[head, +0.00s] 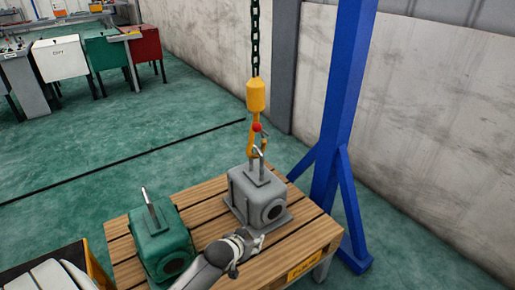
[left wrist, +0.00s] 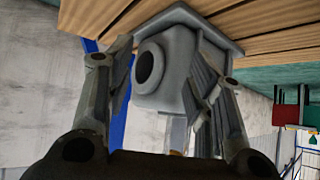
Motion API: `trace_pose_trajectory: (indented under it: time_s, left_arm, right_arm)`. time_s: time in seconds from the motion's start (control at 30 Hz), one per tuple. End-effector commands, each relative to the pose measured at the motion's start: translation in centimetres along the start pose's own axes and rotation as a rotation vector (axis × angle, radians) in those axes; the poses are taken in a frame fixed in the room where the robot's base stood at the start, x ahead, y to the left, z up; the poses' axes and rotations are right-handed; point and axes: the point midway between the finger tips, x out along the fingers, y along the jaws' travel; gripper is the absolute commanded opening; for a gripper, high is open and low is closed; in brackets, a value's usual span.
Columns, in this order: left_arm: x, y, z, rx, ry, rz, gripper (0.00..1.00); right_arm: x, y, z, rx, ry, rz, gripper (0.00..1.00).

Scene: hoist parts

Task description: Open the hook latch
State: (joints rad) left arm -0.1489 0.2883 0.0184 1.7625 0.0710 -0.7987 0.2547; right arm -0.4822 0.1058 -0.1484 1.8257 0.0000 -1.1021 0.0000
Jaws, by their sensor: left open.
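A yellow hook (head: 251,140) hangs on a dark chain below a yellow block. A red knob (head: 257,127) is on the hook, and a thin pale piece, perhaps the latch, shows near its mouth. The hook's tip is close to the upright lug of a grey motor-like housing (head: 245,190) on the wooden pallet table; I cannot tell whether they are linked. My left gripper (head: 246,245) is open, in front of the housing and below the hook. In the left wrist view, its spread fingers (left wrist: 160,88) frame the housing's round bore. My right gripper is out of view.
A green housing (head: 160,240) with an upright lug stands on the left of the pallet table (head: 205,200). A blue post (head: 340,120) rises behind the table's right side. A bin with pale parts (head: 55,275) is at lower left. Open green floor lies beyond.

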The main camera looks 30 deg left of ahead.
Motion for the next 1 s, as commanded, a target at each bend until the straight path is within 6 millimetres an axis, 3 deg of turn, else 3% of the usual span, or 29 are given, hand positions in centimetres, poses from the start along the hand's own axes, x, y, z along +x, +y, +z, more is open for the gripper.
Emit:
trace_pose_trajectory:
  time_s: [0.03, 0.1, 0.2, 0.3, 0.43, 0.57, 1.0]
  left_arm:
    - [0.3, -1.6, -5.1, -0.04, 0.132, -0.011, 0.49]
    - [-1.6, -3.2, -11.6, -0.096, 0.285, -0.014, 0.49]
    - [-5.4, -4.8, -18.8, -0.158, 0.471, -0.004, 0.49]
    - [-9.2, -5.8, -23.4, -0.198, 0.608, 0.012, 0.49]
    - [-12.5, -6.4, -26.5, -0.225, 0.709, 0.029, 0.49]
    - [-13.4, -6.6, -27.8, -0.234, 0.74, 0.035, 0.49]
    - [-8.6, -6.9, -32.1, -0.233, 0.738, 0.034, 0.49]
  right_arm:
    - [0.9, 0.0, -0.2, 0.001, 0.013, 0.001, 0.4]
    - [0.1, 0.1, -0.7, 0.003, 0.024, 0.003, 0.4]
    - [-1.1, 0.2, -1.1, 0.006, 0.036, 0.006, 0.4]
    - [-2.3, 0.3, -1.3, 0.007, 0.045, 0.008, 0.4]
    - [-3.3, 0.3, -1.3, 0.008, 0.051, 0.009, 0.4]
    - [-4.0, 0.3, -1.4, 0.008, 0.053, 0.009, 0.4]
    - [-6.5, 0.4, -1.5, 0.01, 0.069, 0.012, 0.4]
